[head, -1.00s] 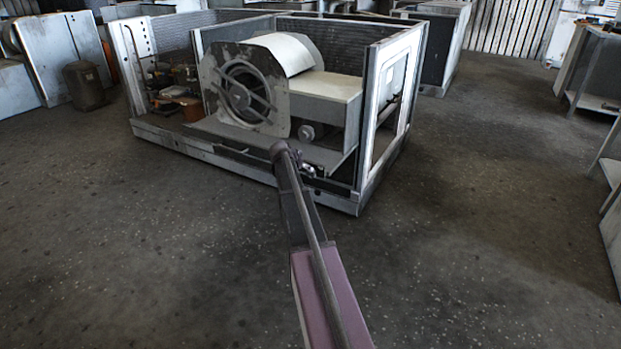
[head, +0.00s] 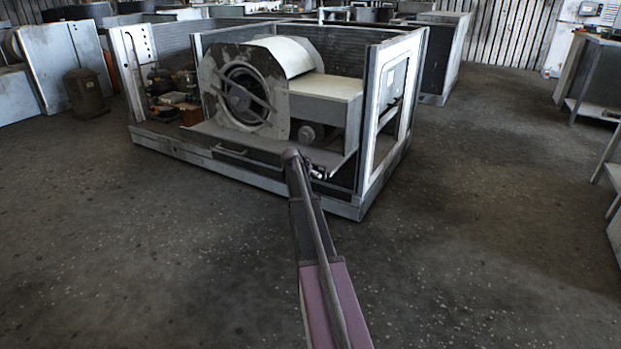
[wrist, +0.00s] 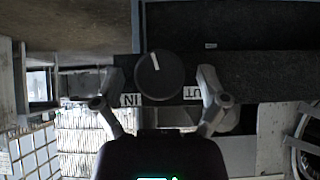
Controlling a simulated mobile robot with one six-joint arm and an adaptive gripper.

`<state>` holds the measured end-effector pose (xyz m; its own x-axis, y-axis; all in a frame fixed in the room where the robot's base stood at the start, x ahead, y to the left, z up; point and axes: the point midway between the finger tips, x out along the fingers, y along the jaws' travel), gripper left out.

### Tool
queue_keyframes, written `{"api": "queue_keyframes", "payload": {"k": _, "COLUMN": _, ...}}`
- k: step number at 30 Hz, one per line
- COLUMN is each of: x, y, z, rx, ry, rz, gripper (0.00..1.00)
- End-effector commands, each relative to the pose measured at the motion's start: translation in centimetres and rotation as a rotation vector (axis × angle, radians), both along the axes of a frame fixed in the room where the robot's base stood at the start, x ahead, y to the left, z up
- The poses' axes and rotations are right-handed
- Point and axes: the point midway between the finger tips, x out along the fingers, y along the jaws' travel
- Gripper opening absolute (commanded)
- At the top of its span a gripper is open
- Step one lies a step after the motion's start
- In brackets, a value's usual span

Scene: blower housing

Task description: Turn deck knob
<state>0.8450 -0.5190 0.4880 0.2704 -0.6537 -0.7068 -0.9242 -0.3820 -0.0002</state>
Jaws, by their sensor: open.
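The deck knob (wrist: 159,75) is a dark round knob with a white pointer line, seen in the wrist view. Its line points to the top of the picture, leaning slightly left. Beside it are upside-down white labels, an IN label (wrist: 130,99) at left and a partly covered OUT label (wrist: 192,92) at right. My gripper (wrist: 160,78) is open, with one finger on each side of the knob and gaps showing between. Whether the fingertips reach knob depth I cannot tell. In the head view my gripper (head: 316,172) is small at the housing's front edge, and the knob cannot be made out.
The open blower housing (head: 250,176) holds a blower (head: 243,97) with a round barred inlet. An upright framed panel (head: 390,110) stands right of my gripper. The floor in front and to the right is clear. A dark canister (head: 85,92) stands at left.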

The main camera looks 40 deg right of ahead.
Motion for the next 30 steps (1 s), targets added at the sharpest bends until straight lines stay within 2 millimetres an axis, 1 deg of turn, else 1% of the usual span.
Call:
{"api": "queue_keyframes", "payload": {"k": 10, "x": 0.03, "y": -0.12, "z": -0.09, "rx": 0.000, "ry": 0.000, "rz": 0.000, "gripper": 0.92}}
{"api": "queue_keyframes", "payload": {"k": 11, "x": 0.03, "y": -0.12, "z": -0.09, "rx": 0.000, "ry": 0.000, "rz": 0.000, "gripper": 0.86}}
{"api": "queue_keyframes", "payload": {"k": 12, "x": 0.03, "y": -0.12, "z": -0.09, "rx": 0.000, "ry": 0.000, "rz": 0.000, "gripper": 0.74}}
{"api": "queue_keyframes", "payload": {"k": 14, "x": 0.02, "y": -0.11, "z": -0.10, "rx": 0.000, "ry": 0.000, "rz": 0.000, "gripper": 0.57}}
{"api": "queue_keyframes", "payload": {"k": 15, "x": 0.03, "y": -0.11, "z": -0.10, "rx": 0.000, "ry": 0.000, "rz": 0.000, "gripper": 0.45}}
{"api": "queue_keyframes", "payload": {"k": 17, "x": 0.03, "y": -0.11, "z": -0.10, "rx": 0.000, "ry": 0.000, "rz": 0.000, "gripper": 0.27}}
{"api": "queue_keyframes", "payload": {"k": 18, "x": 0.06, "y": -0.08, "z": -0.10, "rx": 0.000, "ry": 0.000, "rz": 0.000, "gripper": 0.15}}
{"api": "queue_keyframes", "payload": {"k": 19, "x": 0.08, "y": -0.04, "z": -0.10, "rx": 0.000, "ry": 0.000, "rz": 0.001, "gripper": 0.10}}
{"api": "queue_keyframes", "payload": {"k": 30, "x": 0.20, "y": -0.02, "z": -0.18, "rx": -0.009, "ry": 0.025, "rz": 0.001, "gripper": 0.10}}
